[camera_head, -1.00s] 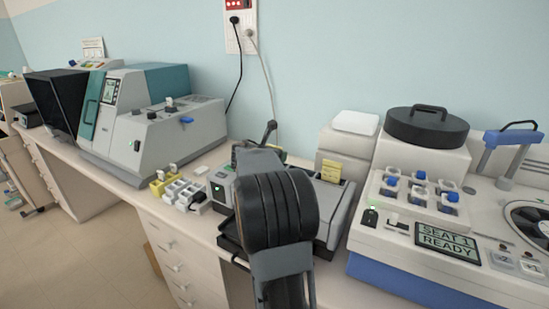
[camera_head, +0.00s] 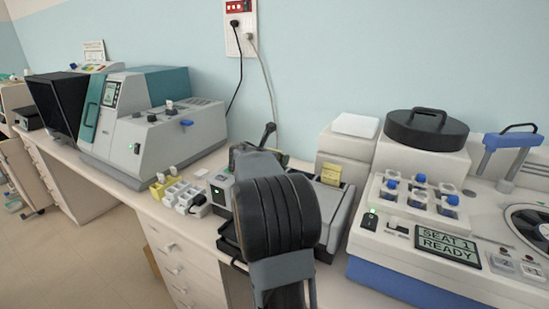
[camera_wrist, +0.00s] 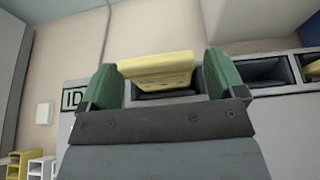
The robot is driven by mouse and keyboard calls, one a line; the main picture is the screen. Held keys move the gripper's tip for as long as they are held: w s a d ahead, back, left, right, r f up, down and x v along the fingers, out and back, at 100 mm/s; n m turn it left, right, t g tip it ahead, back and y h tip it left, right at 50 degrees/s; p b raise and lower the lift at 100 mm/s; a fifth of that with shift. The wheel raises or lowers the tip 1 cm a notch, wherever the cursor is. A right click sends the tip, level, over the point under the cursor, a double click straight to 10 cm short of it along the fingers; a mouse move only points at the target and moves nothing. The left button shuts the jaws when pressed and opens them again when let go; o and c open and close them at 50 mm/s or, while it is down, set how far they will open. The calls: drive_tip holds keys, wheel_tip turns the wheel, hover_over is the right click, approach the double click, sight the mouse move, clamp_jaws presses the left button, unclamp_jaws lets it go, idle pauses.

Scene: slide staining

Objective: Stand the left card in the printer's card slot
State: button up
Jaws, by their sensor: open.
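In the wrist view a yellow card (camera_wrist: 157,69) stands between the two green fingers of my gripper (camera_wrist: 160,78). The fingers are apart, one at each side of the card, and I see no clear grip on it. A dark opening (camera_wrist: 165,96) shows just below the card, in a light grey housing with an "ID" label (camera_wrist: 73,98). How deep the card sits in it is hidden. In the head view a yellow card (camera_head: 331,174) stands at the grey machine (camera_head: 338,215) behind my arm; I cannot tell whether it is the same card. My gripper is hidden there by my arm.
More dark openings (camera_wrist: 262,73) lie to the right in the wrist view. Yellow and white small racks (camera_head: 182,192) stand left of my arm. A large grey and teal machine (camera_head: 150,125) is further left. A stainer with a display (camera_head: 447,246) fills the right.

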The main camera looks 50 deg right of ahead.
drive_tip(key=v, duration=1.1)
drive_tip(key=shift+f, duration=0.1)
